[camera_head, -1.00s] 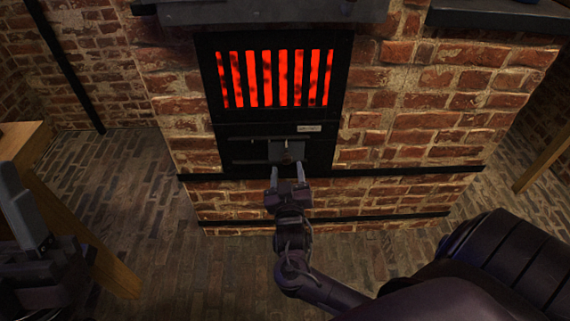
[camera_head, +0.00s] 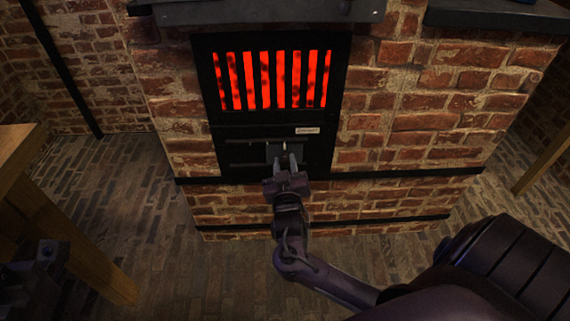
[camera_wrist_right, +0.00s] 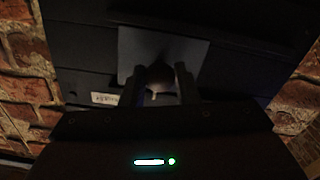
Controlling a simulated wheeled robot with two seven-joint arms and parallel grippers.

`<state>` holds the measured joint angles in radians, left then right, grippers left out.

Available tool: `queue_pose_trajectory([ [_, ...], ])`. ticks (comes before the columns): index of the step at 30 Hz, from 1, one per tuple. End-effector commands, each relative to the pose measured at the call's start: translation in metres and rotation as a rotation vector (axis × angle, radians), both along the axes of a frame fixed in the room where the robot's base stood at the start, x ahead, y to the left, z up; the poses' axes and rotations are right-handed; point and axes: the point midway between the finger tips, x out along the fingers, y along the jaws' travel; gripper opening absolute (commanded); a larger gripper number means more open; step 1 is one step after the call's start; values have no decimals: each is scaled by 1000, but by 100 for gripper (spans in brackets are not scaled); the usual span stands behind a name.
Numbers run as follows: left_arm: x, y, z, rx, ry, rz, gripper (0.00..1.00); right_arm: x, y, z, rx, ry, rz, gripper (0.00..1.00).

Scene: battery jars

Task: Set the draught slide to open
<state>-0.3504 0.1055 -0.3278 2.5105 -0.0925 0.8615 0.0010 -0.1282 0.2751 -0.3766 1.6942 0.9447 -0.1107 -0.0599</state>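The draught slide (camera_head: 270,152) is a grey plate with a dark knob, set in a slot in the black panel below the glowing grate. It stands near the middle of the slot, close under a small white label (camera_head: 306,131). My right gripper (camera_head: 286,163) is at the slide. In the right wrist view the knob (camera_wrist_right: 160,74) sits between its two fingers, which look closed against it, in front of the grey plate (camera_wrist_right: 190,55). Part of my left gripper (camera_head: 45,255) shows dark at the lower left; its fingers cannot be made out.
The red grate (camera_head: 272,80) glows above the slide in the brick furnace (camera_head: 420,110). A dark ledge (camera_head: 260,12) juts out above. A wooden table (camera_head: 20,150) stands at the left. The brick floor (camera_head: 150,200) between the table and furnace is clear.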

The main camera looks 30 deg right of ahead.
Motion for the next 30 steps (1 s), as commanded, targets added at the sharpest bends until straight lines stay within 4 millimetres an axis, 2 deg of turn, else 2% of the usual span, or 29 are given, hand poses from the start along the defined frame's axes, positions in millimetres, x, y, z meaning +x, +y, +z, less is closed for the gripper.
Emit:
queue_pose_trajectory([
  [1, 0, 0, 0, 0, 0, 0, 48, 0, 0, 0, 0, 0, 0, 9],
  [3, 0, 0, 0, 0, 0, 0, 48, 0, 0, 0, 0, 0, 0, 0],
  [10, 0, 0, 0, 0, 1, 0, 48, 2, 4, 0, 2, 0, -1, 0],
  [21, 1, 0, -1, 0, 5, 0, 48, 44, 71, -2, 3, 0, -2, 0],
  [25, 1, 0, -2, 0, 5, 0, 48, 49, 80, -1, 0, 1, 0, 0],
  [30, 1, 0, -1, 0, 5, 0, 48, 50, 82, 0, 0, 1, 3, 0],
])
